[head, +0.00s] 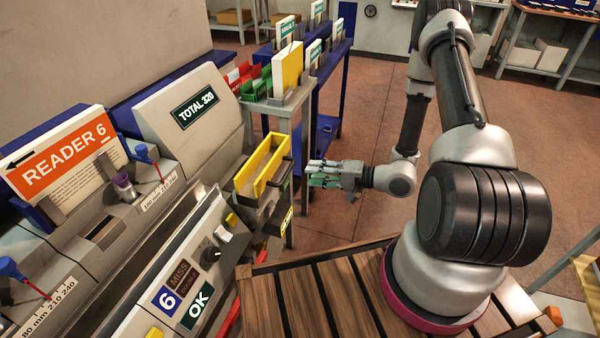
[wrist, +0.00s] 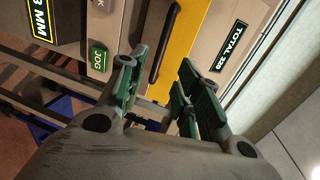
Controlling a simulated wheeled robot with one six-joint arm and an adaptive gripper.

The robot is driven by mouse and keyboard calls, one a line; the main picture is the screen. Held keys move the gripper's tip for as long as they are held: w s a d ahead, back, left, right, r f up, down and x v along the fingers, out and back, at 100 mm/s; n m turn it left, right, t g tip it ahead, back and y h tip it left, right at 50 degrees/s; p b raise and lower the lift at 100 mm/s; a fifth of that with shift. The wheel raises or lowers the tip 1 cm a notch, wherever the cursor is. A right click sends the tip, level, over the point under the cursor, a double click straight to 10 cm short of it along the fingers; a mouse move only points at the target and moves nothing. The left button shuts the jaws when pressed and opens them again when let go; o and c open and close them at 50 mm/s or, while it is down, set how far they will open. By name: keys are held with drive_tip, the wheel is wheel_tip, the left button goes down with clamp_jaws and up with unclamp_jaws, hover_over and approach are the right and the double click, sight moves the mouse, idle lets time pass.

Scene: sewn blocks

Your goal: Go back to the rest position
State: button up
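My gripper (head: 326,174) is held out to the left of my arm at mid-height, beside the yellow tray. In the wrist view my gripper (wrist: 158,95) shows its two green-padded fingers apart, with nothing between them. My arm rises from a pink-ringed base on the slatted wooden deck, bends at the top and comes down to the wrist. The gripper appears clear of the tray in the head view, though the exact distance is hard to tell.
The yellow tray (head: 262,166) sits on the machine's end. The reader panel (head: 66,160) and "TOTAL 320" box (head: 190,112) stand at left. A blue cart (head: 334,75) with upright cards is behind. Open floor (head: 370,115) lies between the cart and my arm.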

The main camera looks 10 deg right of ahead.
drive_tip(key=shift+v, duration=1.15)
